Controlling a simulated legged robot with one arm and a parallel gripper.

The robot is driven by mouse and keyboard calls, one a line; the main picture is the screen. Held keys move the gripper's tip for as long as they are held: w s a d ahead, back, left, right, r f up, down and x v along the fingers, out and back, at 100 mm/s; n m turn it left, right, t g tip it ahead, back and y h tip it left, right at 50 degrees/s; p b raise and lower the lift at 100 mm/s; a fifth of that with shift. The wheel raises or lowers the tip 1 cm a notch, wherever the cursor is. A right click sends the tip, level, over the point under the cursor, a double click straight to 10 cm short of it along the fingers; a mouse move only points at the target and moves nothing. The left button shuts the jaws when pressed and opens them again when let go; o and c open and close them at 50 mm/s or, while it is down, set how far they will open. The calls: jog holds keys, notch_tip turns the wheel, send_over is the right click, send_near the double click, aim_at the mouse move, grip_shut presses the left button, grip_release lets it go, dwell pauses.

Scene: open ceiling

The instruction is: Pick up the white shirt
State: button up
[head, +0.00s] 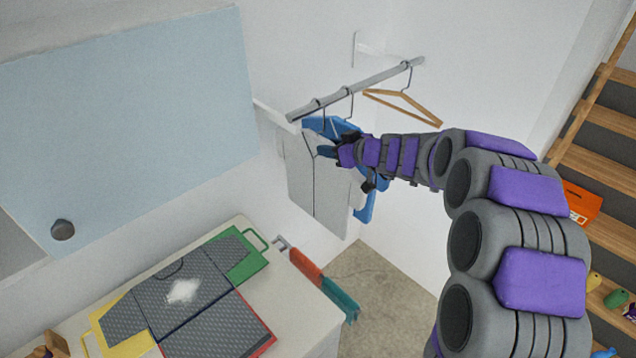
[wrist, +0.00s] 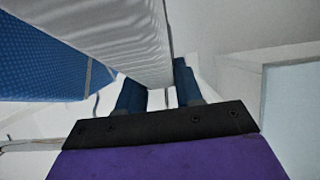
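The white shirt (head: 312,188) hangs from a hanger on the wall rail in the head view. It looks pale grey, with a dark line down its front. A blue garment (head: 369,205) hangs behind it. My gripper (head: 326,151) is at the upper part of the white shirt, in front of it. In the wrist view, the fingers (wrist: 158,88) are apart, and the white shirt's edge (wrist: 135,35) reaches down between or just behind them. Contact with the cloth cannot be told. The blue garment (wrist: 40,60) shows at the left.
The rail (head: 390,73) also carries an empty wooden hanger (head: 405,103). A light blue cabinet door (head: 125,120) stands at the left. Wooden stairs (head: 603,158) are at the right.

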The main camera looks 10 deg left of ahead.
jog(key=shift+a, duration=0.1)
grip_shut()
jog(key=shift+r, duration=0.1)
dwell(0.3)
